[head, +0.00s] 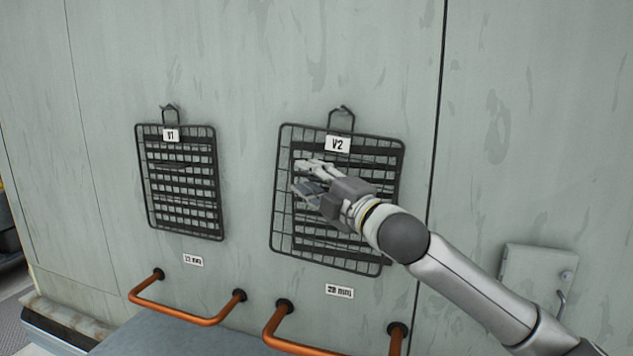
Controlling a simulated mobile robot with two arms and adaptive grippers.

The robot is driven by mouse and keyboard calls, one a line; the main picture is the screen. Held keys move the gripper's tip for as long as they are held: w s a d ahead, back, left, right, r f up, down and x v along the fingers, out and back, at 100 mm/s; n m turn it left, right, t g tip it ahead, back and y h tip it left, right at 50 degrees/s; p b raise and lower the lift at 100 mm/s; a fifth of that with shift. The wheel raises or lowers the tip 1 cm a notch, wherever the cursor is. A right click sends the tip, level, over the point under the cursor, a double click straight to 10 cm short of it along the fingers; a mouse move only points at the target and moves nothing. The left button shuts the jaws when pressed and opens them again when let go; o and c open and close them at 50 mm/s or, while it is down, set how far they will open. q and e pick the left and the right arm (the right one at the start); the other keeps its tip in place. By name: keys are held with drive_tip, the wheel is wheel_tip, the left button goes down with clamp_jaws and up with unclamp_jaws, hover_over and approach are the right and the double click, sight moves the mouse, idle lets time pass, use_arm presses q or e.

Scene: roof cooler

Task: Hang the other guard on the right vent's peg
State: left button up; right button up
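The right vent, labelled V2 (337,144), has dark slats behind a black wire guard (283,190). The guard's top loop (331,120) is at the right peg (344,108) and appears to hang on it. The guard sits slightly tilted and reaches left past the slats. The left vent, labelled V1 (171,135), is covered by a smaller black wire guard (148,190), whose loop is at its own peg (168,107). My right gripper (308,178) is in front of the right guard, fingers apart; contact cannot be told. My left gripper is out of view.
Two orange pipe handles (185,316) (305,346) stick out below the vents above a blue-grey surface (240,343). Size labels (193,260) (339,291) sit under the vents. A small wall box (536,275) is at the right. The upper wall is clear.

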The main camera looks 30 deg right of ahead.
drive_tip(key=v, duration=1.2)
idle(0.6)
drive_tip(key=shift+d, duration=0.1)
